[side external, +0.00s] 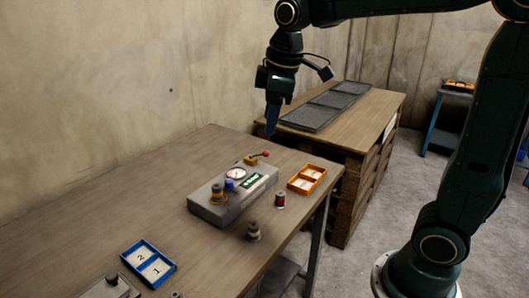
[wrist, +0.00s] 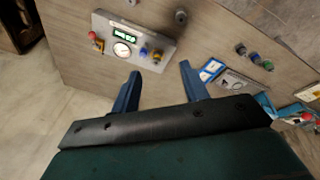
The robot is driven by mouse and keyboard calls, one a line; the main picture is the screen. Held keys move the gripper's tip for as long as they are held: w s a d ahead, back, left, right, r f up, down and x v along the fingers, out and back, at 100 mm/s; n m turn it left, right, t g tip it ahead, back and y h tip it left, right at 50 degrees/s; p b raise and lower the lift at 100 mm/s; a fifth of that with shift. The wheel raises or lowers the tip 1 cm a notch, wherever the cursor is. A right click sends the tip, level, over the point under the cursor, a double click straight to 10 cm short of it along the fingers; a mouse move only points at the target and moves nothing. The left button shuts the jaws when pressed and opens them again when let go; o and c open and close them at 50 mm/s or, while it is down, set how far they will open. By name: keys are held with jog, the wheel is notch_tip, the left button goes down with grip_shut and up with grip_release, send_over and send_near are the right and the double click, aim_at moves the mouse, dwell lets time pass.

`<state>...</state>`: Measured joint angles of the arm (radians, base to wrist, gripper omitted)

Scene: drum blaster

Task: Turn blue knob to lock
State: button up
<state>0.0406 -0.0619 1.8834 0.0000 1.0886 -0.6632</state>
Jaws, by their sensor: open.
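A blue knob (side external: 229,184) stands on a grey control box (side external: 214,213) on the wooden table. It also shows in the wrist view as a blue knob (wrist: 144,52). The box carries a yellow-orange knob (wrist: 157,56) beside it, a round dial (wrist: 122,50), a green display (wrist: 124,36) and a red-tipped lever (wrist: 95,38). My gripper (side external: 272,132) hangs above the table's far end, up and to the right of the box in the side view. In the wrist view its two blue fingers (wrist: 158,78) are apart with nothing between them. I cannot read which way the knob points.
An orange tray (side external: 307,179) and a blue tray (side external: 148,264) lie on the table. A red canister (side external: 280,200) and a grey cylinder (side external: 253,230) stand near the box. A pallet bench (side external: 370,120) with dark panels is behind.

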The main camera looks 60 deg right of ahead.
jog(key=w+d+f+n+g, duration=0.1)
jog(key=w+f+n, duration=0.25)
jog(key=w, duration=0.55)
jog(key=n+g, duration=0.2)
jog(key=n, duration=0.1)
send_over(229, 180)
notch_tip(229, 180, down, 6)
jog(key=shift+f, duration=0.1)
notch_tip(229, 180, down, 14)
jog(key=shift+r, duration=0.15)
jog(key=shift+c, duration=0.5)
grip_shut()
